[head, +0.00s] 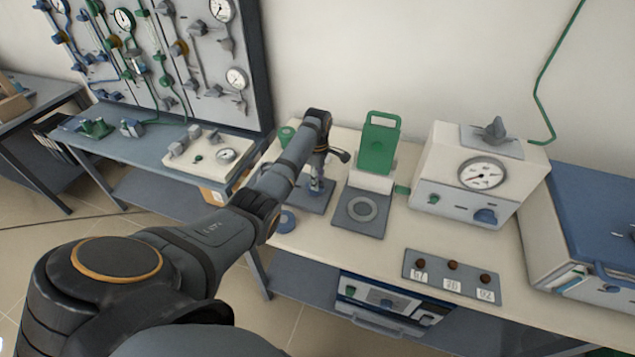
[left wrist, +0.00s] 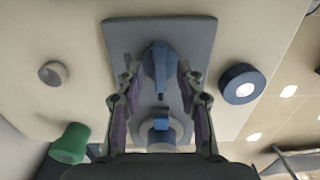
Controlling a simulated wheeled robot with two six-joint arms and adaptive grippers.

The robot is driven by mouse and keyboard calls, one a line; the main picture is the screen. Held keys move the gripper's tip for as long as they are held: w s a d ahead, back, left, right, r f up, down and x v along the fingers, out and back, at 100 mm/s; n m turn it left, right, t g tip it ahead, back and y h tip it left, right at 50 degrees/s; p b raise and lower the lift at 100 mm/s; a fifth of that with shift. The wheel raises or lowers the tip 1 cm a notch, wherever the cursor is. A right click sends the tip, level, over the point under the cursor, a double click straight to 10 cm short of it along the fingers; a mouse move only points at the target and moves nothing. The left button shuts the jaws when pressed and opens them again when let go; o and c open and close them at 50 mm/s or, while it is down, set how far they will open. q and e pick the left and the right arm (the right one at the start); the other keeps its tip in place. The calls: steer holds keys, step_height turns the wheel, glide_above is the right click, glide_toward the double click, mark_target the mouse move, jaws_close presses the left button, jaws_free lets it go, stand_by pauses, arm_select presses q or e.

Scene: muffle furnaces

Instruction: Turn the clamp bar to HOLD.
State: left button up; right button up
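A grey base plate (head: 310,203) with a blue fitting on it stands on the bench below my left gripper (head: 318,183). In the left wrist view the same plate (left wrist: 120,40) carries a blue bar-like part (left wrist: 160,62), which looks like the clamp bar, and a blue round part (left wrist: 160,136) on a pale disc. My left gripper (left wrist: 158,80) is open, pointing down, with one finger on each side of the blue bar and gaps visible between. No HOLD mark is readable. My right gripper is not in view.
To the right are a grey plate with a ring (head: 361,208), a green upright handle (head: 378,145), a gauge box (head: 480,175) and a numbered strip (head: 452,277).

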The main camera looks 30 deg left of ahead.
arm_select(q)
steer(key=shift+f, duration=1.25)
steer(key=shift+c, duration=0.4)
jaws_close()
steer(key=shift+r, duration=0.1)
